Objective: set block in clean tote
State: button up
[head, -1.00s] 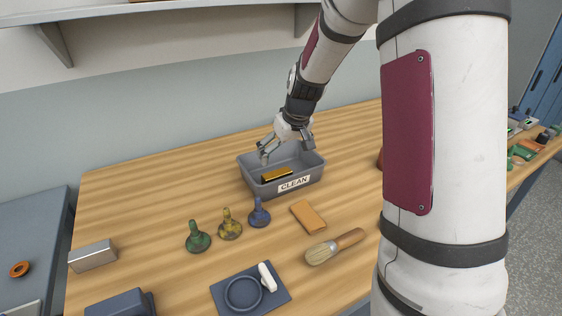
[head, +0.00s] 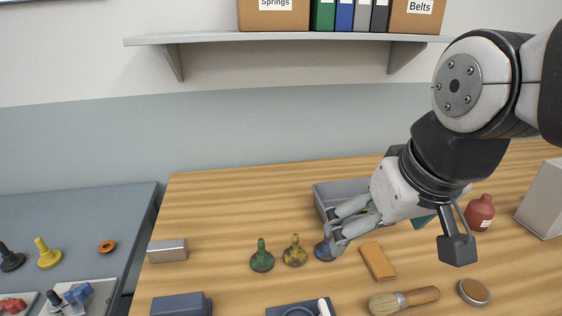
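The grey tote (head: 325,188) stands at the back middle of the table. My gripper and wrist cover its front and right side, so its label and most of its inside are hidden. The gold block seen inside it earlier does not show now. My gripper (head: 337,230) is in front of the tote, beside the blue knob (head: 324,251), with its fingers apart and nothing visible between them. I cannot tell whether a fingertip touches the knob. A silver block (head: 167,251) lies at the table's left, and a flat orange-tan block (head: 378,262) lies right of the knob.
A green knob (head: 262,257) and a yellow mottled knob (head: 294,252) stand left of the blue one. A brush (head: 405,299) and a round tin (head: 473,291) lie in front. A red bottle (head: 480,213) and a pale box (head: 545,200) stand right. The back left tabletop is clear.

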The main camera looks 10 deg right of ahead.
jog(key=s, duration=0.4)
jog(key=shift+s+a+f, duration=0.15)
jog(key=shift+a+f, duration=0.1)
jog(key=shift+f, duration=0.1)
dwell(0.9)
